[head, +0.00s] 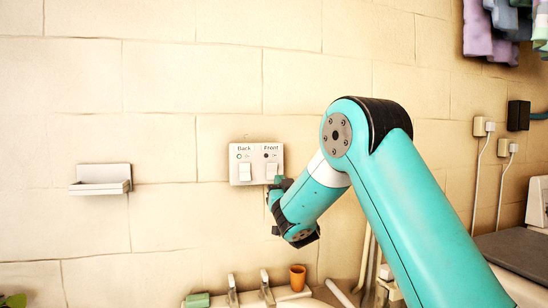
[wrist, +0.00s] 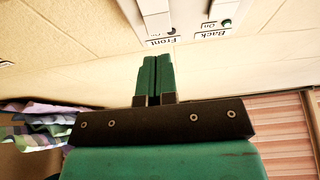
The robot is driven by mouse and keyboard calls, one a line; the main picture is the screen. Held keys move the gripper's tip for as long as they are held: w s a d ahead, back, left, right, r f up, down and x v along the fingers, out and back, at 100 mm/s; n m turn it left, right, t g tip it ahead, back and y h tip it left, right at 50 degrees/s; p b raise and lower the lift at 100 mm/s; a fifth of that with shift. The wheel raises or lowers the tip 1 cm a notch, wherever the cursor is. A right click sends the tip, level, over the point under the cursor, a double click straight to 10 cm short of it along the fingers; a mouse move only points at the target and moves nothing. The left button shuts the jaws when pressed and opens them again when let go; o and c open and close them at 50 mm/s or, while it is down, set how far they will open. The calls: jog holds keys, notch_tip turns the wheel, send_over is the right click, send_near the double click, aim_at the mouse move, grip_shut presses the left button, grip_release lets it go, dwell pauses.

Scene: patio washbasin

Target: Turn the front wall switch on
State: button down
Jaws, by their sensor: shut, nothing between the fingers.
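The white switch plate (head: 255,150) is on the tiled wall, with a rocker marked Back on the left and the front switch (head: 271,170), marked Front, on the right. My gripper (head: 278,181) is shut and empty, its fingertips at the lower right of the front switch; touching or apart, I cannot tell. In the wrist view the plate shows upside down, with the front switch (wrist: 157,15) just beyond the green fingertips (wrist: 156,59). A small round lamp beside Back looks green there; the one beside Front looks dark.
A soap dish (head: 101,180) is on the wall at left. Below the plate are taps (head: 266,288), an orange cup (head: 297,277) and a green block (head: 197,300) on the basin. Sockets with cables (head: 480,127) are at right. The wall around the plate is clear.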

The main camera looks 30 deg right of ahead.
aim_at(272, 166)
jog(key=p+x, duration=0.4)
jog(key=x, duration=0.1)
jog(key=shift+s+r+p, duration=0.15)
jog(key=shift+r+p, duration=0.05)
jog(key=shift+p, duration=0.2)
jog(key=shift+w+d+r+p, duration=0.1)
jog(key=shift+w+d+p, duration=0.1)
jog(key=shift+w+p, duration=0.6)
